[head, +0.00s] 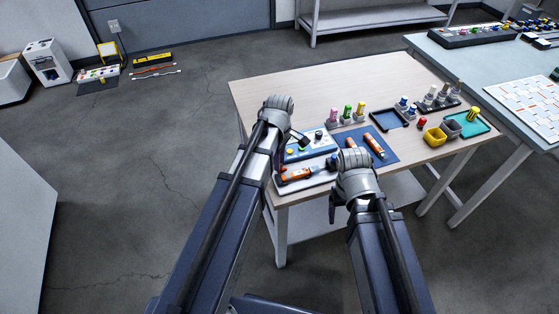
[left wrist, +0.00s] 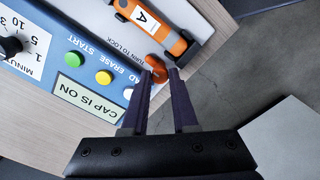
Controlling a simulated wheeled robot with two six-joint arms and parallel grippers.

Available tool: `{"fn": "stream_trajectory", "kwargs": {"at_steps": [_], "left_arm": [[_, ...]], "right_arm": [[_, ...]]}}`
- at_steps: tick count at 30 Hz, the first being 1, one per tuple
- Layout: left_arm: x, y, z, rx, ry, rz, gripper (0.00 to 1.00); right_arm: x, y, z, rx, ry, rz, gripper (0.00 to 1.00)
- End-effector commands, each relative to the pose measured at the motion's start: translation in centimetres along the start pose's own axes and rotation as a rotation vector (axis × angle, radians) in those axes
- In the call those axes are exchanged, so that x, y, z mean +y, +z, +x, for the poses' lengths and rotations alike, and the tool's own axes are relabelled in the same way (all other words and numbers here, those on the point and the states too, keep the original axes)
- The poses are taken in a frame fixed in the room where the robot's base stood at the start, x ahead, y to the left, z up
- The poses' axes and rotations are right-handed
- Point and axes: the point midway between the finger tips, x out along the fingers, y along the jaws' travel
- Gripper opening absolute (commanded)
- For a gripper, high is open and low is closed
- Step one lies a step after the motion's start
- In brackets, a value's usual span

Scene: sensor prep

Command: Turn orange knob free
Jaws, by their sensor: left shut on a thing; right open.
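The orange knob (left wrist: 155,64) shows in the left wrist view beside the "TURN TO LOCK" label, at the edge of the blue panel (left wrist: 118,62). My left gripper (left wrist: 161,74) is shut on the knob, one dark finger on each side. In the head view the blue box (head: 325,146) and orange device (head: 296,175) are at the table's near left corner; the knob is hidden there. My right gripper (head: 356,170) is open above the near table edge; its fingertips are hard to see.
Two more orange devices lie on a blue mat (head: 385,155) close to my right gripper. Small bottles (head: 347,112), a dark tray (head: 388,119), a yellow cup (head: 434,136) and a teal tray (head: 481,125) stand farther right. The back left of the table (head: 300,88) is clear.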

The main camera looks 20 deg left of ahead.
Motion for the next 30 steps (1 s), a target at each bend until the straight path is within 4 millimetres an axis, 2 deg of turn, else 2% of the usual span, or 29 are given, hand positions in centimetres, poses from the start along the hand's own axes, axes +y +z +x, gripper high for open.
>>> {"fn": "stream_trajectory", "kwargs": {"at_steps": [19, 20, 27, 30], "left_arm": [[-0.02, 0.0, 0.01, 0.0, 0.0, -0.045, 0.0], [-0.02, 0.0, 0.01, 0.0, 0.0, -0.045, 0.29], [-0.01, 0.0, 0.0, 0.0, 0.0, -0.044, 0.56], [-0.01, 0.0, 0.0, 0.0, 0.0, -0.044, 0.57]], "right_arm": [[0.0, 0.0, 0.01, 0.0, 0.0, 0.0, 0.78], [0.0, 0.0, 0.01, 0.0, 0.0, 0.0, 0.78], [0.0, 0.0, 0.0, 0.0, 0.0, 0.0, 0.78], [0.0, 0.0, 0.0, 0.0, 0.0, 0.0, 0.78]]}}
